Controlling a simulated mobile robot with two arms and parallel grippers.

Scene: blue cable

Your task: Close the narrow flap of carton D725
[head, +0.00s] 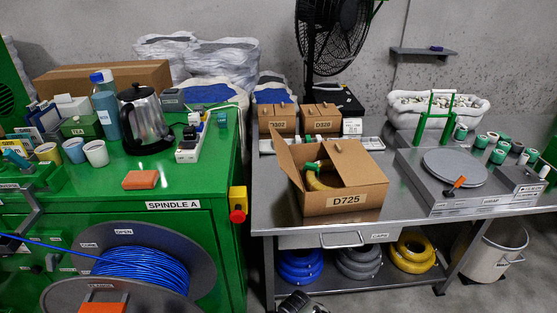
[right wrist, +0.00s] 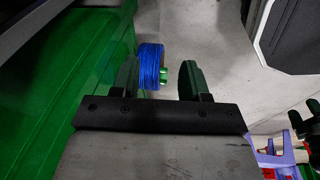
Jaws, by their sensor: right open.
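Carton D725 (head: 346,201) stands on the grey metal table in the head view. Its left flap (head: 285,162) stands up, tilted outward. A broad flap (head: 356,163) on the right lies across part of the top. The opening between them shows a yellow coil (head: 318,181) with green and white fittings inside. I cannot make out the carton's other flaps clearly. My right gripper (right wrist: 158,80) is open and empty in the right wrist view, away from the carton, above the floor beside the green cabinet.
Small cartons (head: 321,117) and a fan (head: 332,35) stand behind carton D725. A turntable unit (head: 455,168) is to its right. The green cabinet (head: 190,240) with a blue cable reel (head: 140,268) is to the left. Bare table shows near the carton's front edge.

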